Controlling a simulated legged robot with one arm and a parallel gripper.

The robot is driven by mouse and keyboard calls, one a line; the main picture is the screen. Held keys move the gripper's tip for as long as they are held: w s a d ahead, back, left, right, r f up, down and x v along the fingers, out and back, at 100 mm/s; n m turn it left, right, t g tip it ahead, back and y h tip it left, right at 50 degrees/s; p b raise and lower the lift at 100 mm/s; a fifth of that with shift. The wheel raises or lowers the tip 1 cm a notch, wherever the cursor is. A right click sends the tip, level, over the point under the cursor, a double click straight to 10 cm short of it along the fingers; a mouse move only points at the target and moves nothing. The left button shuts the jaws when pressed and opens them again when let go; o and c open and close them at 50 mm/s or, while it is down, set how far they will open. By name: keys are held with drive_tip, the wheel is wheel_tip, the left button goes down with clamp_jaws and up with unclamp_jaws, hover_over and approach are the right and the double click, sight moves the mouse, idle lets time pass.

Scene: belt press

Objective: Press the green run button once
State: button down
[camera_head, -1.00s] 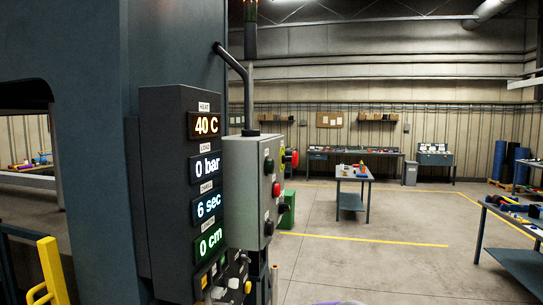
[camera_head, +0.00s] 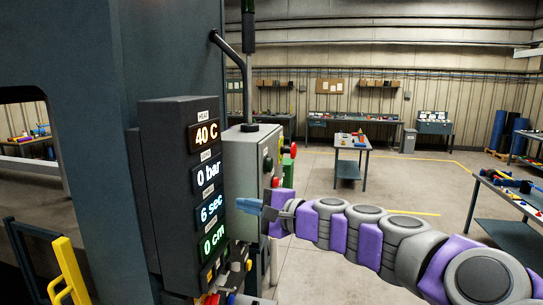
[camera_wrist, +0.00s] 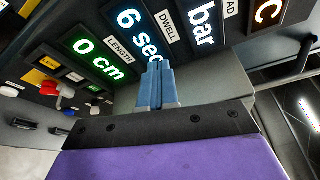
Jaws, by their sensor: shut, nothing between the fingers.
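My gripper (camera_head: 247,205) is shut and empty, its blue fingers pointing left toward the dark display panel (camera_head: 152,190). In the wrist view its closed fingers (camera_wrist: 157,86) overlap the panel near the "6 sec" display; I cannot tell whether they touch it. The grey control box (camera_head: 239,166) stands right behind the panel. On its side are a dark, slightly greenish button (camera_head: 267,163) and a red button (camera_head: 275,182). I cannot tell for sure which is the green run button.
The panel's displays read 40 C, 0 bar, 6 sec and 0 cm. Small controls, including a red knob (camera_wrist: 65,90), sit below them. A yellow rail (camera_head: 65,270) stands at lower left. A small table (camera_head: 350,142) and open floor lie behind my arm.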

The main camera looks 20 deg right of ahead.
sight(269, 165)
drive_tip(key=w+d+r+m+t+h+p, duration=0.1)
drive_tip(key=w+d+m+h, duration=0.1)
drive_tip(key=d, duration=0.5)
drive_tip(key=w+d+r+m+t+h+p, duration=0.1)
drive_tip(key=d+m+t+h+p, duration=0.1)
drive_tip(key=d+m, duration=0.3)
drive_tip(key=w+d+r+m+t+h+p, duration=0.1)
drive_tip(key=w+d+m+h+p, duration=0.1)
drive_tip(key=d, duration=0.7)
drive_tip(key=shift+w+d+r+m+t+h, duration=0.2)
drive_tip(key=shift+w+r+m+t+h, duration=0.15)
drive_tip(key=shift+m+h, duration=0.35)
drive_tip(key=shift+a+f, duration=0.1)
drive_tip(key=shift+a, duration=0.05)
drive_tip(key=w+a+b, duration=0.4)
drive_tip(key=a, duration=0.3)
drive_tip(key=shift+w, duration=0.4)
drive_tip(key=shift+a, duration=0.15)
drive_tip(key=shift+w+a, duration=0.2)
drive_tip(key=shift+a, duration=0.1)
